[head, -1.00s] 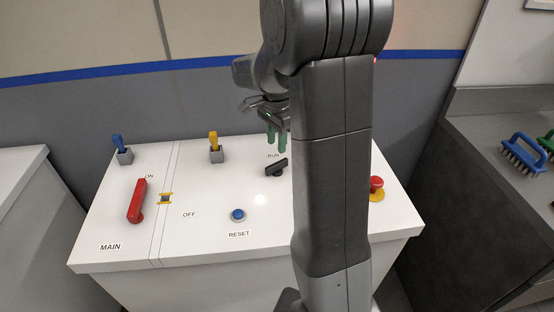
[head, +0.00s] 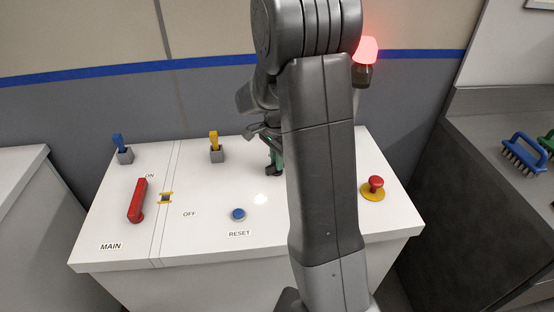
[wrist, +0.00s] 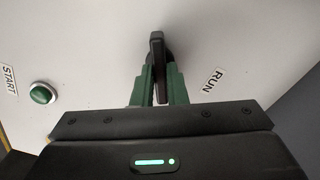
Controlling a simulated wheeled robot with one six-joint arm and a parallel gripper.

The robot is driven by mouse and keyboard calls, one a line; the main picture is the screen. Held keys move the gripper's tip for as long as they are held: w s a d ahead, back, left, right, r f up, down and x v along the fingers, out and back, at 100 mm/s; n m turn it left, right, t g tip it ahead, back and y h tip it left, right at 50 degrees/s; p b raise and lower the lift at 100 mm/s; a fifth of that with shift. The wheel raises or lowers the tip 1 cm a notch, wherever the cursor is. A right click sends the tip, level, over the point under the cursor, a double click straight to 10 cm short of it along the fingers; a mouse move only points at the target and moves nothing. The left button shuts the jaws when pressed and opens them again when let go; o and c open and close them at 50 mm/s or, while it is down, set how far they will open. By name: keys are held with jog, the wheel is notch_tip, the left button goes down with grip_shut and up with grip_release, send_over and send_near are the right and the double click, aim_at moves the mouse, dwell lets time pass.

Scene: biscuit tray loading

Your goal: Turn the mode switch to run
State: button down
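The mode switch is a black bar-shaped knob (wrist: 157,48) on the white panel, and the wrist view shows it upright in the picture between my two green fingers. The RUN label (wrist: 213,81) lies to its right. My gripper (wrist: 158,75) is down at the switch, with one finger on each side of the bar. The gaps beside the bar are too narrow to tell whether the fingers press on it. In the head view my gripper (head: 275,163) and arm cover most of the switch, and a dark bit of it (head: 271,171) shows below the fingers.
A green START button (wrist: 42,93) is left of the switch in the wrist view. The panel also has a blue reset button (head: 238,214), a red main lever (head: 137,201), blue (head: 119,142) and yellow (head: 214,140) toggles and a red mushroom button (head: 376,183). A red lamp (head: 366,50) glows behind.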

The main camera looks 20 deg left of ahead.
jog(key=shift+n, duration=0.3)
jog(key=n, duration=0.5)
jog(key=shift+n, duration=0.3)
jog(key=n, duration=0.5)
jog(key=shift+n, duration=0.6)
jog(key=c, duration=1.4)
grip_release()
jog(key=shift+c, duration=0.2)
notch_tip(320, 180, up, 14)
jog(key=shift+f, duration=0.1)
